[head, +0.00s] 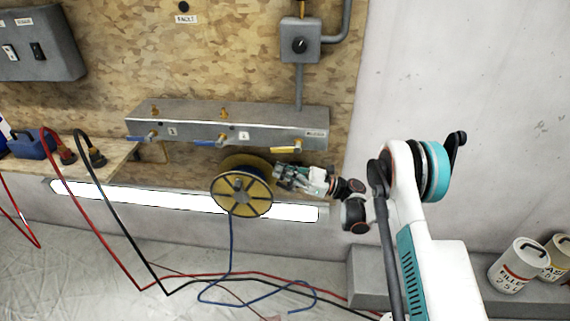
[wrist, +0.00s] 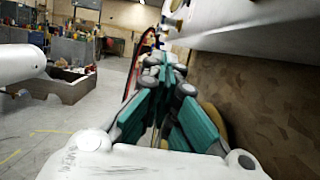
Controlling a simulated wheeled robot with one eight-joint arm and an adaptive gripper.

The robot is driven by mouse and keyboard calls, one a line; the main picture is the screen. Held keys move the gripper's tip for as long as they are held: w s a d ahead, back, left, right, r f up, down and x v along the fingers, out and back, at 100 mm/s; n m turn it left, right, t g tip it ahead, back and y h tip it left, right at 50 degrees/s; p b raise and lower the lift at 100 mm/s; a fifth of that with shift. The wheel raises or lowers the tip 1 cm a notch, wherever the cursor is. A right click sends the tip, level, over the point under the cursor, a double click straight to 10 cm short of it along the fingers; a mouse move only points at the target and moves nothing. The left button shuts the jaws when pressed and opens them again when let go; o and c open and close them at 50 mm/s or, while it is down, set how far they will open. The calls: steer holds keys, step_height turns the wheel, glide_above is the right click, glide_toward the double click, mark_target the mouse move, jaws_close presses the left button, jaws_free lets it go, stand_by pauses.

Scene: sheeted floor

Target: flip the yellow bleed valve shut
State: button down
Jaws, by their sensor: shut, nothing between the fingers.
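The yellow bleed valve (head: 284,150) is the yellow handle at the right end of the grey manifold's front; it lies roughly level, pointing left from its brass body. Two blue-handled valves, the left one (head: 139,139) and the middle one (head: 208,142), sit on the same manifold (head: 185,128). My gripper (head: 279,171) is just below the yellow handle, apart from it in the picture, pointing left. Its green-padded fingers are shut and empty in the wrist view (wrist: 165,68). The yellow handle cannot be made out in the wrist view.
A yellow cable reel (head: 218,201) with blue cable is close left of my gripper. A lit tube (head: 130,199) runs below. A conduit box (head: 300,46) is above the manifold. Red and black cables cross the floor. Paint cans (head: 515,268) stand at right.

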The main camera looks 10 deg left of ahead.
steer(key=d+f, duration=0.6)
steer(key=d, duration=0.1)
steer(key=shift+d+p, duration=0.35)
steer(key=shift+p, duration=0.1)
